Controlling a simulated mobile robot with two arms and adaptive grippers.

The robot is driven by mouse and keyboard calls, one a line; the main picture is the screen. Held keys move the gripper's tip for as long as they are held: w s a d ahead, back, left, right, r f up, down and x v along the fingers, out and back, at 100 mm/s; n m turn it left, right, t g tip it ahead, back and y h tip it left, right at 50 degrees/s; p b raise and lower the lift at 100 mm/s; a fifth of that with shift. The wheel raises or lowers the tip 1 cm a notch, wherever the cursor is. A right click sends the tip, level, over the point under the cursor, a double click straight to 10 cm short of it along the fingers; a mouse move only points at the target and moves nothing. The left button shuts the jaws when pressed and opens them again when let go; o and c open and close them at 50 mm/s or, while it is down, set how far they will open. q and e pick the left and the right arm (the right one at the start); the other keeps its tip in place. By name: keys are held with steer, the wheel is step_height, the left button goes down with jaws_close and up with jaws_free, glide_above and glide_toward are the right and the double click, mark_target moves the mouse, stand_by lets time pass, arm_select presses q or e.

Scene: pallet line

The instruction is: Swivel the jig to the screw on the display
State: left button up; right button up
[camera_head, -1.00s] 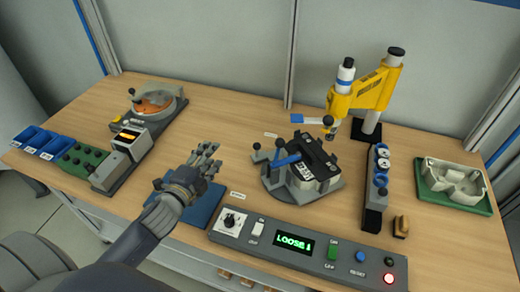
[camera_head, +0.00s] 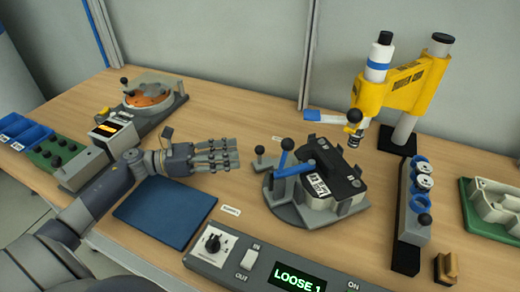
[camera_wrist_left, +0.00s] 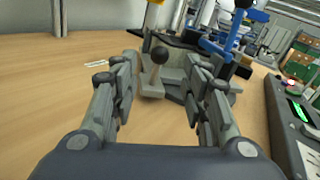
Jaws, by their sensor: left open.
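The jig (camera_head: 291,203) is a grey round base on the bench, carrying a black-and-white part (camera_head: 338,178), a blue-handled clamp (camera_head: 287,156) and small black-knobbed posts. The display (camera_head: 299,280) reads "LOOSE 1" in green. My left gripper (camera_head: 232,155) is open and empty, left of the jig and apart from it, above the bench. In the left wrist view, a black-knobbed post (camera_wrist_left: 159,62) on the jig shows between the fingers of my left gripper (camera_wrist_left: 158,85), beyond their tips. My right gripper is not in view.
A yellow screwdriver stand (camera_head: 405,85) stands behind and right of the jig. A grey rack with blue rings (camera_head: 414,205) is to the right. A blue mat (camera_head: 165,212) lies below my left wrist. The control panel (camera_head: 225,262) runs along the front.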

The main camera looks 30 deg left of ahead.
mark_target(259, 151)
arm_select(q)
steer(key=p+x, duration=0.2)
steer(key=x, duration=0.5)
steer(key=shift+w+d+r, duration=0.1)
steer(key=shift+w+d, duration=0.05)
steer(key=shift+w, duration=0.05)
steer(key=shift+w+d, duration=0.25)
steer(key=shift+d, duration=0.2)
jaws_close()
